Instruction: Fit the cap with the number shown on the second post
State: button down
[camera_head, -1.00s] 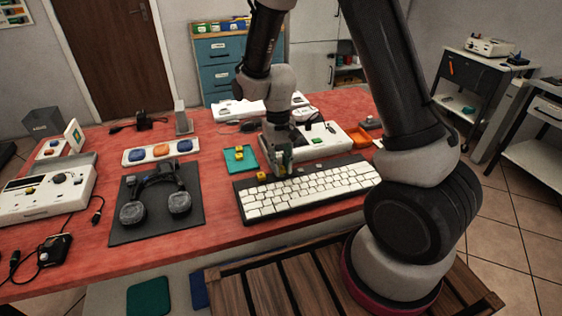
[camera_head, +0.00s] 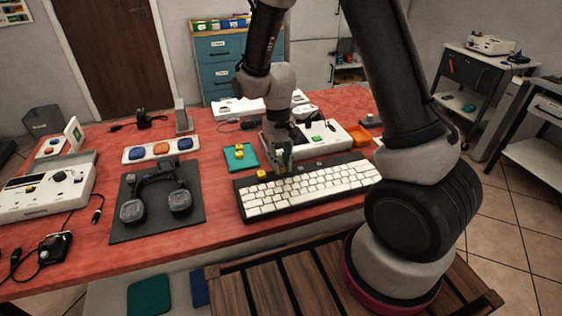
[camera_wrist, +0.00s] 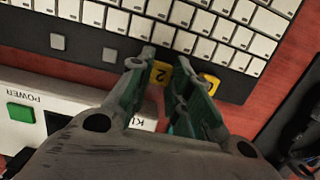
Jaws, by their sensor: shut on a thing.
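My gripper (camera_wrist: 158,72) is shut on a yellow cap (camera_wrist: 158,76) marked 2, held between its green fingers. In the head view my gripper (camera_head: 284,165) is at the back edge of the keyboard (camera_head: 310,190). The held cap is over the keyboard's dark back strip, in line with a fitted yellow cap (camera_wrist: 210,83) at one end and two grey square posts (camera_wrist: 110,54) on the other side. It is at the second place from the capped end. The fingers hide the post beneath, so I cannot tell whether the cap is seated.
A green mat (camera_head: 230,165) with yellow pieces lies behind the keyboard. A white device (camera_head: 340,134) with a green button stands close behind my gripper; its dark window (camera_wrist: 54,122) is mostly hidden. Headphones (camera_head: 155,195) lie on a black mat to the left.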

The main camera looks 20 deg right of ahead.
jog(key=shift+f, duration=0.6)
dwell(0.4)
jog(key=c, duration=1.2)
grip_release()
jog(key=shift+c, duration=0.2)
jog(key=shift+r, duration=0.15)
jog(key=shift+r, duration=2.4)
